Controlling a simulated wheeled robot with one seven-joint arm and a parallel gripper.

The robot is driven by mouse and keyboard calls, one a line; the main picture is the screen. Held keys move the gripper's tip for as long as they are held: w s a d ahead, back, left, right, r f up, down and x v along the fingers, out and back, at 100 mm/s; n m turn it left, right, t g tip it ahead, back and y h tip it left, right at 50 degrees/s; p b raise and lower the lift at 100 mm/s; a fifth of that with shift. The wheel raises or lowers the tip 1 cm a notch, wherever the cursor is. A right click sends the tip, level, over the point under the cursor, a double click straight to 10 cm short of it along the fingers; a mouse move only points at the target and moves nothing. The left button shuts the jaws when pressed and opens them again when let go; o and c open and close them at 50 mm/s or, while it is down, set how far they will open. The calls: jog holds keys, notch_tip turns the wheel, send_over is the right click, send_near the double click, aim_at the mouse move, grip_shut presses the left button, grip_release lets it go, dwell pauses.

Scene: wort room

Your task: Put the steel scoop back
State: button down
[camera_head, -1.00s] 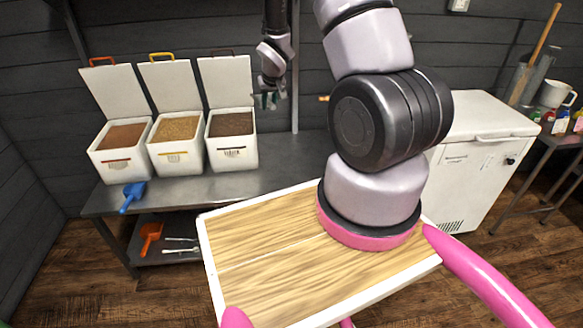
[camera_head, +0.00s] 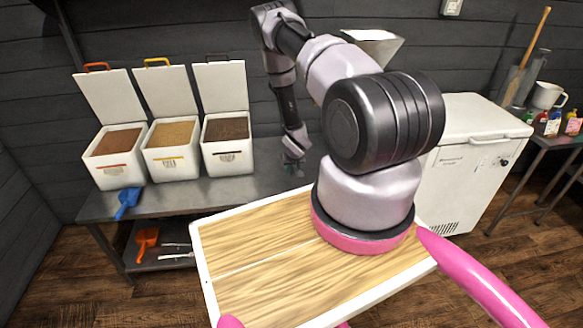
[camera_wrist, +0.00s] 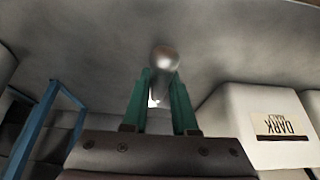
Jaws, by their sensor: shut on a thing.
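In the wrist view my gripper (camera_wrist: 158,103) is shut with its green fingers on both sides of a round metal piece (camera_wrist: 164,60), which looks like the end of the steel scoop's handle. The rest of the scoop is hidden. In the head view my gripper (camera_head: 293,170) is low over the steel bench (camera_head: 190,197), right of the three white bins. I cannot tell whether the scoop touches the bench. The bin with the dark grain (camera_head: 228,158) is nearest; its DARK label (camera_wrist: 283,127) shows inverted in the wrist view.
Two more open grain bins (camera_head: 115,172) (camera_head: 172,166) stand to the left. A blue scoop (camera_head: 127,202) lies at the bench's front edge. An orange scoop (camera_head: 146,241) and metal tools (camera_head: 177,256) are on the lower shelf. A white chest freezer (camera_head: 462,170) stands right.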

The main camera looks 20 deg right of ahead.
jog(key=shift+f, duration=2.6)
jog(key=c, duration=0.6)
grip_release()
jog(key=shift+r, duration=0.1)
